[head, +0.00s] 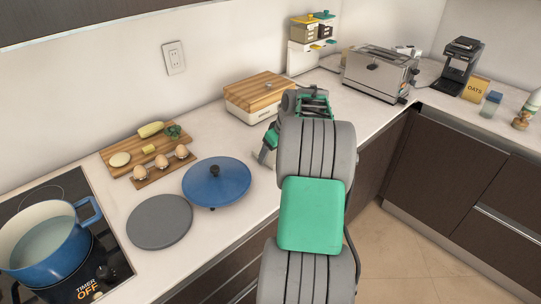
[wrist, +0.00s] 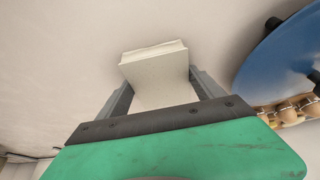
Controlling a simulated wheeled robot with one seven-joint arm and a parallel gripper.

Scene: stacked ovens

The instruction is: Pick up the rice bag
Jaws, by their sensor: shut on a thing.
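A pale cream, block-shaped pack, the rice bag (wrist: 155,65), is between the two fingers of my gripper (wrist: 160,84) in the wrist view. My gripper is shut on it. No label shows on the face in view. In the head view my gripper (head: 267,149) is low over the counter, beside the wooden-lidded box and behind the blue lid, and my arm covers much of it. The rice bag cannot be made out there. I cannot tell whether it touches the counter.
A blue lid (head: 217,182) lies near my gripper, with a grey round board (head: 160,222) beside it. Eggs sit on a wooden holder (head: 166,170). A wooden-lidded box (head: 260,96) and a toaster (head: 379,73) stand behind. A blue pot (head: 45,240) is on the stove.

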